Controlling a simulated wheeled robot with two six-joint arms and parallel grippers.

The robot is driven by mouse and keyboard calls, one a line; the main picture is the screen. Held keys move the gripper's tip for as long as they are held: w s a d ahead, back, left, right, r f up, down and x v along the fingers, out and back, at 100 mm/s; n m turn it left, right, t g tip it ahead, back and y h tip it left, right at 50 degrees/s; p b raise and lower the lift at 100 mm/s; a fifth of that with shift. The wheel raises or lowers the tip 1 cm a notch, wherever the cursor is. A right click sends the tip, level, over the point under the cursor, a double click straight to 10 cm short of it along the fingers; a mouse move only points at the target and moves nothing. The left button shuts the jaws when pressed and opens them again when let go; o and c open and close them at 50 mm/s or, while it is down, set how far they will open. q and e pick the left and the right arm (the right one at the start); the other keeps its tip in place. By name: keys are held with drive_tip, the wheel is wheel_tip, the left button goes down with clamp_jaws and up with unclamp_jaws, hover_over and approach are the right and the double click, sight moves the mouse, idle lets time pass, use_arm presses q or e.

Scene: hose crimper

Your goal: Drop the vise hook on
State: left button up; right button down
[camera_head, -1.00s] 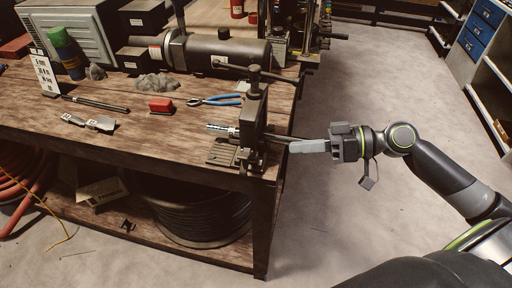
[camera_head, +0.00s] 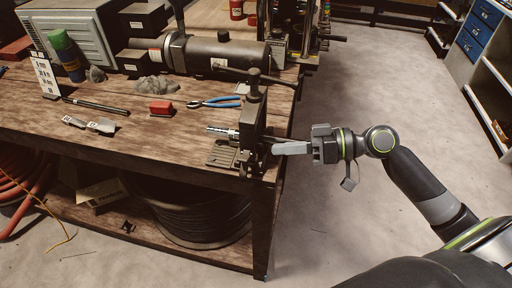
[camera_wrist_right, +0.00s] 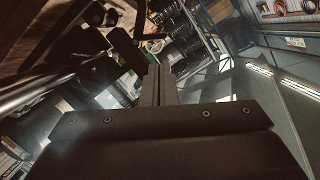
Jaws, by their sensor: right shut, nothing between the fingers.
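The dark vise (camera_head: 253,115) stands upright at the bench's right front corner, with a bar handle (camera_head: 255,75) across its top. A silver hose fitting (camera_head: 222,131) juts out from its left side. I cannot make out the vise hook clearly against the dark vise body. My right gripper (camera_head: 276,149) comes in from the right, fingers together and empty, with its tips close to the vise's right side. I cannot tell whether they touch it. The closed fingers (camera_wrist_right: 158,72) also show in the right wrist view. My left gripper is out of view.
The wooden bench (camera_head: 120,125) holds blue-handled pliers (camera_head: 215,102), a red block (camera_head: 161,108) and a large grey cylinder (camera_head: 220,55) behind the vise. A black hose coil (camera_head: 200,215) sits on the lower shelf. Open floor (camera_head: 350,85) lies right of the bench.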

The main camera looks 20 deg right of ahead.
sight(244, 161)
drive_tip(key=p+x, duration=0.1)
drive_tip(key=x, duration=0.5)
drive_tip(key=shift+a+p, duration=0.25)
drive_tip(key=shift+p, duration=0.15)
drive_tip(key=shift+w, duration=0.1)
